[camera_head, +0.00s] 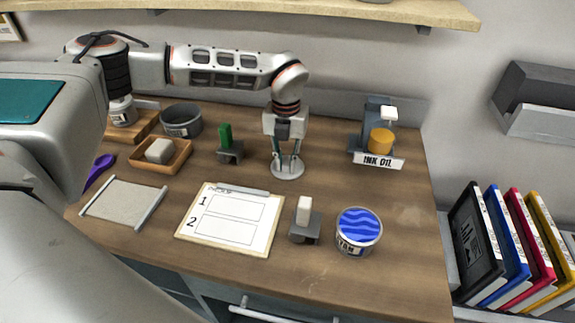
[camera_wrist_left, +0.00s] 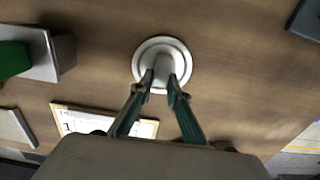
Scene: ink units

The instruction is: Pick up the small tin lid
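The small tin lid (camera_head: 288,174) is a round silver-grey disc with a raised pale knob, at the middle of the wooden desk. It also shows in the left wrist view (camera_wrist_left: 183,69). My left gripper (camera_head: 287,160) points straight down over it. In the left wrist view its fingertips (camera_wrist_left: 161,80) are close together on both sides of the knob and look shut on it. The lid looks flat and at desk height; I cannot see a clear gap under it. My right gripper is not in view.
An open grey tin (camera_head: 182,121) stands back left, a blue-topped tin (camera_head: 358,231) front right. A clipboard (camera_head: 230,220), a green-handled stamp (camera_head: 225,135), a white-handled stamp (camera_head: 304,211) and an ink stand (camera_head: 378,138) surround the lid.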

